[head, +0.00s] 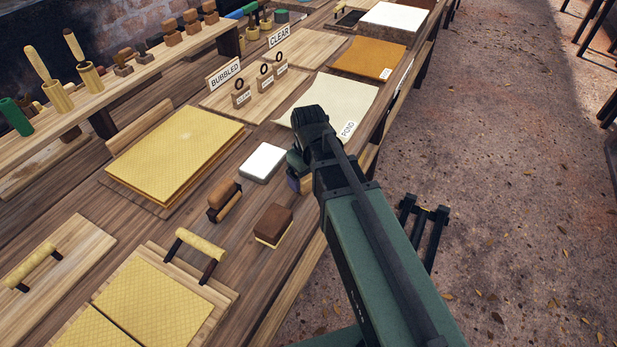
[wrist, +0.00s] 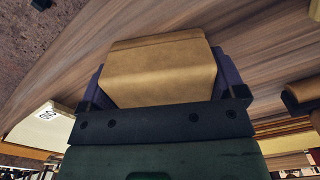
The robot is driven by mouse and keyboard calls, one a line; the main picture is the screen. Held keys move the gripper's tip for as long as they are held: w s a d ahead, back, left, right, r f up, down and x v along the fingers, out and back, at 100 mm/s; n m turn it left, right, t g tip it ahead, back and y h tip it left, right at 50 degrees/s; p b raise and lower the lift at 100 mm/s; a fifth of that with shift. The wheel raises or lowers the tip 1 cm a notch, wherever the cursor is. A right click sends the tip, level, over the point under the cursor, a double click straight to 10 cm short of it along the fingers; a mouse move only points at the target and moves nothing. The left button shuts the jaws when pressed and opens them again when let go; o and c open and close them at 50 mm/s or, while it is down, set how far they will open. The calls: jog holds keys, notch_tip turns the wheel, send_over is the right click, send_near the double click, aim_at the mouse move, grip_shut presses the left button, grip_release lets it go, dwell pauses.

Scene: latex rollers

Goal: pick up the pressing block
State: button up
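In the wrist view a tan block with smooth, slightly rounded faces, which looks to be the pressing block (wrist: 158,68), sits between the two bluish-purple fingers of my gripper (wrist: 165,85). Both fingers appear to lie against its sides. In the head view my gripper (head: 299,183) points down over the front part of the table, just right of a white slab. The block is mostly hidden there behind the gripper and arm. I cannot tell whether the block touches the table.
A brown block with a pale base (head: 272,225) stands just nearer, and a brown-handled roller (head: 224,197) lies to the left. The white slab (head: 262,162), yellow sheets (head: 178,155) and a pale sheet labelled POND (head: 330,105) are close by. The table's edge is to the right.

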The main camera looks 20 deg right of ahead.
jog(key=shift+c, duration=1.2)
jog(key=shift+r, duration=0.1)
notch_tip(320, 180, up, 20)
jog(key=p, duration=2)
